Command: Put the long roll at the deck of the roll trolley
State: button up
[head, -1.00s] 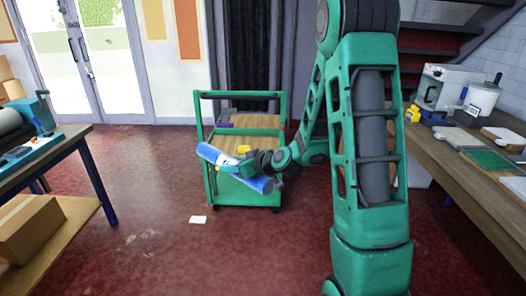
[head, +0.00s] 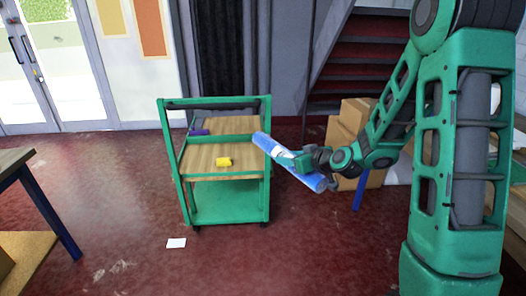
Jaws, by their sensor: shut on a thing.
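The long roll (head: 267,143) is blue with a pale band near its middle. My gripper (head: 296,163) is shut on the roll near its middle and holds it in the air, tilted down to the right. The fingers are partly hidden by the wrist. A yellow thing (head: 223,162) lies on the trolley's wooden deck (head: 205,156).
A purple thing (head: 199,132) lies on the trolley's further wooden surface. Cardboard boxes (head: 352,125) stand behind my arm at right. A wooden table (head: 12,162) is at left. A white sheet (head: 176,243) lies on the otherwise open red floor before the trolley.

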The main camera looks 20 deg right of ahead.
aim_at(225, 147)
jog(key=z, duration=0.45)
jog(key=i, duration=0.9)
jog(key=z, duration=0.55)
jog(key=i, duration=1.05)
jog(key=u, duration=0.65)
jog(key=i, duration=1.2)
jog(key=u, duration=0.7)
